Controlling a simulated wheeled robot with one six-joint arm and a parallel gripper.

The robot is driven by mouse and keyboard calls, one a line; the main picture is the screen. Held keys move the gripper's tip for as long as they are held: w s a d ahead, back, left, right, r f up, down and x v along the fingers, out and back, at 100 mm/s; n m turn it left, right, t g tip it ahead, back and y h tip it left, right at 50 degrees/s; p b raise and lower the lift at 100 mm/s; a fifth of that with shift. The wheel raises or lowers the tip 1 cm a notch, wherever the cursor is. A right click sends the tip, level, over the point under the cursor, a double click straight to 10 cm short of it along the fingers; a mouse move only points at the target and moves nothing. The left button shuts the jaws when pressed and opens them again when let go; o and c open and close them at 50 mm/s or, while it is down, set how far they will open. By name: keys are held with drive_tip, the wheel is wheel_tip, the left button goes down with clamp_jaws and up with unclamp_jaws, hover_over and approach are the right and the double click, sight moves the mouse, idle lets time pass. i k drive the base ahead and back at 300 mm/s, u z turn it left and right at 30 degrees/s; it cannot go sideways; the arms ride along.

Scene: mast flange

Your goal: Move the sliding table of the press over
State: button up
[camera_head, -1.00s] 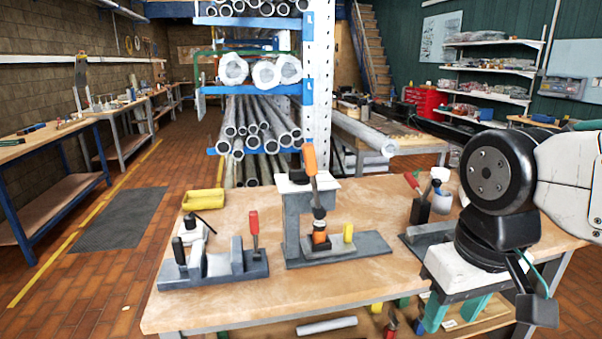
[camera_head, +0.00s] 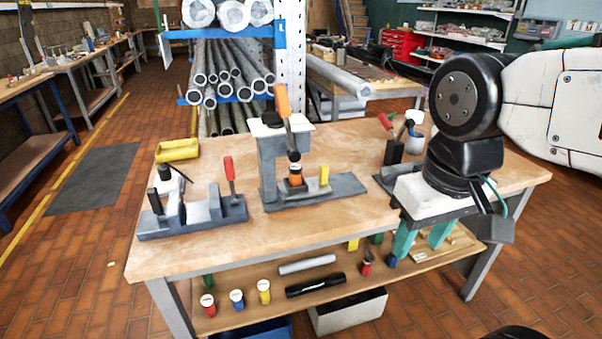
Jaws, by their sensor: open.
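The press (camera_head: 270,165) stands mid-bench, with a grey column, a grey base and an orange-handled lever (camera_head: 284,100) on top. Its sliding table (camera_head: 305,189) is a grey plate low on the base, with a yellow upright grip (camera_head: 324,175) at its right. My gripper (camera_head: 422,240) is at the right, pointing down by the bench's front edge, well right of the press. Its teal fingers are apart, with nothing seen between them. My wrist hides part of the bench's right side.
A grey vise-like fixture with a red handle (camera_head: 229,170) is left of the press, and a yellow tray (camera_head: 177,150) is behind it. A dark fixture (camera_head: 394,150) stands beside my wrist. The lower shelf (camera_head: 230,313) holds several coloured cylinders. Bare wood (camera_head: 225,238) lies in front of the press.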

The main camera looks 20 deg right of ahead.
sight(314, 186)
drive_tip(key=u, duration=0.35)
drive_tip(key=k, duration=0.4)
drive_tip(key=u, duration=1.2)
drive_tip(key=i, duration=0.75)
drive_tip(key=z, duration=0.8)
drive_tip(key=i, duration=0.3)
drive_tip(key=z, duration=0.3)
